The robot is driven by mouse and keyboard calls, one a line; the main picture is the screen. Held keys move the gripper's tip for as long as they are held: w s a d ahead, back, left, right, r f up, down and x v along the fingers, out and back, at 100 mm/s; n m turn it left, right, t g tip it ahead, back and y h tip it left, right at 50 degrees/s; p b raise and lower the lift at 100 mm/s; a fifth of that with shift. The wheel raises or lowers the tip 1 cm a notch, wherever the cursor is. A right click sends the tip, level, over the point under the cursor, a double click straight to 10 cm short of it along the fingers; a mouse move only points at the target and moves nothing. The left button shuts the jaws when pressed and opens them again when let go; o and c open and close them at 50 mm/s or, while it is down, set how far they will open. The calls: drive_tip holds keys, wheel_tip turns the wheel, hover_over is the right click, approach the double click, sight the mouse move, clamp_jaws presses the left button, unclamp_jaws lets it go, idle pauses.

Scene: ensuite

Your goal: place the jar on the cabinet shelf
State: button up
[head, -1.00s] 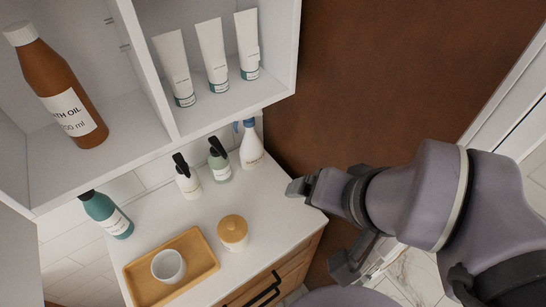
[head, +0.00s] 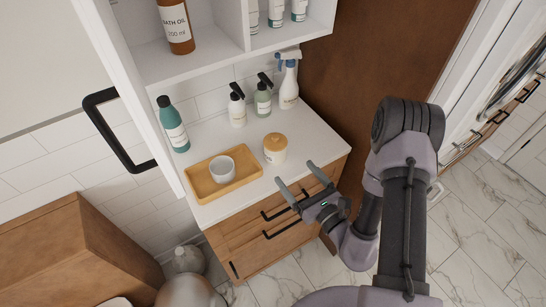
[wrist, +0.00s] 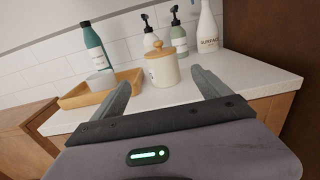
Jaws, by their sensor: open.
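The jar (head: 275,148) is white with a tan wooden lid and stands upright on the white countertop, right of a wooden tray. It also shows in the wrist view (wrist: 167,68), ahead of and between the two fingers. My gripper (head: 299,182) is open and empty, just off the counter's front edge, near the jar and apart from it. The wall cabinet (head: 200,66) hangs open above the counter.
The wooden tray (head: 203,188) holds a white cup (head: 222,169). A teal bottle (head: 173,125), two pump bottles (head: 237,108) and a spray bottle (head: 289,85) stand along the back. The open cabinet door (head: 135,100) is at left. The counter's front right corner is clear.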

sight(270, 141)
drive_tip(key=x, duration=1)
drive_tip(key=b+x, duration=0.1)
drive_tip(key=x, duration=0.5)
drive_tip(key=shift+w+d+f, duration=0.1)
drive_tip(key=shift+d+f, duration=0.1)
drive_tip(key=shift+f, duration=0.15)
drive_tip(key=c, duration=1.7)
drive_tip(key=shift+r, duration=0.1)
